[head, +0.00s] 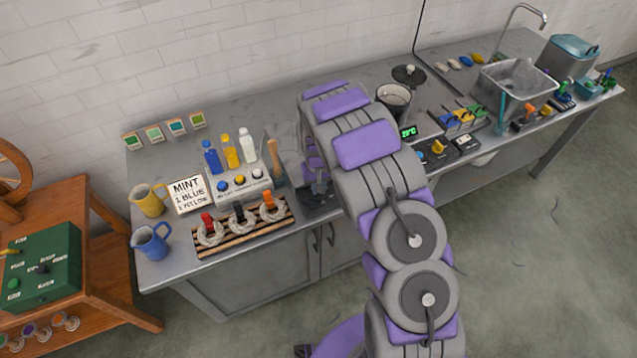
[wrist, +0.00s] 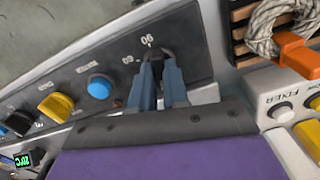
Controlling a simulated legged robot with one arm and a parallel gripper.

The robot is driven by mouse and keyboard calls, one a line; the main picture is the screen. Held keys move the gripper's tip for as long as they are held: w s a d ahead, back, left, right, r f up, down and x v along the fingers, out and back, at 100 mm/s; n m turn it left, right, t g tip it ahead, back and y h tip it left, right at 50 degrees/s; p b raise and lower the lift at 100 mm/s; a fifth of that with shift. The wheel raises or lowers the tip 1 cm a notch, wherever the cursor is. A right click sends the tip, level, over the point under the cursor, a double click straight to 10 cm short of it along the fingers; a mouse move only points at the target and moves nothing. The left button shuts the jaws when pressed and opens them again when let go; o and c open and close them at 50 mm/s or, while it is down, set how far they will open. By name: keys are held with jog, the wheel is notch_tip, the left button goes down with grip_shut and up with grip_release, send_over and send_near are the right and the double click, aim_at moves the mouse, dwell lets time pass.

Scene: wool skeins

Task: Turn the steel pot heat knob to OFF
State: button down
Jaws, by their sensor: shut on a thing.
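In the wrist view my gripper (wrist: 160,72) has its two blue-grey fingers closed on a small dark knob (wrist: 150,52) on a dark control panel. The fingers cover most of the knob. Numerals that look like 60 and 90 are printed around it. I cannot read where the knob points, and no OFF mark is readable. In the head view my arm hides this knob and most of the gripper. The steel pot (head: 394,97) stands just right of my arm, with a black lid (head: 408,74) behind it.
A blue button (wrist: 99,86), yellow knob (wrist: 56,105) and green display (wrist: 22,160) lie along the panel. A FIXER button (wrist: 281,111) and a hung skein (wrist: 268,22) are close on the right. Dye bottles (head: 231,152) stand left of my arm.

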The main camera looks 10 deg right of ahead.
jog(key=shift+w+n+p, duration=0.1)
jog(key=shift+n+p, duration=0.45)
jog(key=shift+n, duration=0.65)
jog(key=c, duration=1.1)
grip_release()
notch_tip(320, 180, up, 17)
jog(key=shift+a+r+p, duration=0.1)
jog(key=shift+r+p, duration=0.1)
jog(key=shift+p, duration=0.65)
